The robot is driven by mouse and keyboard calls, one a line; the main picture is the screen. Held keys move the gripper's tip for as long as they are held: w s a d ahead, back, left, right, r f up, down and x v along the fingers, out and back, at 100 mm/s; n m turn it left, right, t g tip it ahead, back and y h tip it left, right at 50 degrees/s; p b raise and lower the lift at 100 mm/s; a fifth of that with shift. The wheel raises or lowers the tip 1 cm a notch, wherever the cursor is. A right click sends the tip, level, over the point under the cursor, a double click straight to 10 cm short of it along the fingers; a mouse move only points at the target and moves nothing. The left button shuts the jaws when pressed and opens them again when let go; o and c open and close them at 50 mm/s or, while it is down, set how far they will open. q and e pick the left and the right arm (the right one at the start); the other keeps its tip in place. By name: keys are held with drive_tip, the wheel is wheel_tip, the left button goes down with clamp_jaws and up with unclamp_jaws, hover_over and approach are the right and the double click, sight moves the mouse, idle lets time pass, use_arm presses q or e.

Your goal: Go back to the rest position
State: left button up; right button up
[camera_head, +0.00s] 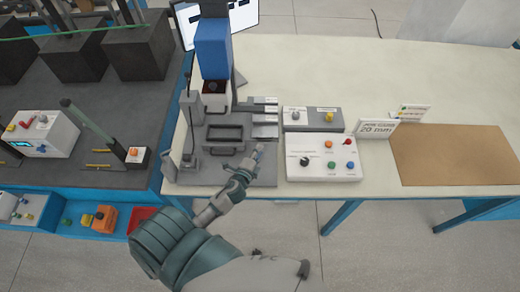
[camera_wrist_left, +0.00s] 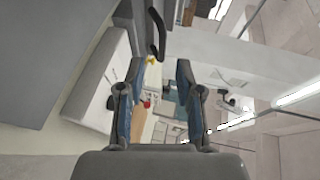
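My left arm comes in from the bottom of the head view. Its gripper (camera_head: 256,156) is over the front right part of a grey base plate (camera_head: 262,178), left of a white control box (camera_head: 300,174). In the left wrist view the two fingers of this gripper (camera_wrist_left: 159,72) stand apart with nothing held between them. The height of the gripper above the plate is hard to judge. My right gripper is in neither view.
A machine with a blue head (camera_head: 213,48) stands behind the gripper, with a dark tray (camera_head: 222,137) below it. A sign (camera_head: 379,129) and a brown mat (camera_head: 455,155) are on the cream table (camera_head: 350,70) to the right. A dark bench (camera_head: 100,100) is at left.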

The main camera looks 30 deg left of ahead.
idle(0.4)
use_arm(q)
drive_tip(key=s+d+f+n+g+h, duration=0.1)
drive_tip(key=s+d+f+n+g, duration=0.1)
drive_tip(key=s+d+n+g, duration=0.45)
drive_tip(key=s+d+f+n+g+h, duration=0.1)
drive_tip(key=s+f+n+g, duration=0.15)
drive_tip(key=s, duration=0.65)
drive_tip(key=s+d+f+n+g+h, duration=0.1)
drive_tip(key=s+d+n+g, duration=0.2)
drive_tip(key=s+n, duration=0.35)
drive_tip(key=s+f+m+g+b, duration=0.1)
drive_tip(key=s+f+m+b, duration=0.15)
drive_tip(key=f, duration=2.55)
drive_tip(key=s+a+f+g+b, duration=0.1)
drive_tip(key=s+a+f+b, duration=0.2)
drive_tip(key=s+f, duration=1.5)
drive_tip(key=shift+s+f+y, duration=0.3)
drive_tip(key=shift+s+f, duration=0.05)
drive_tip(key=shift+f, duration=0.15)
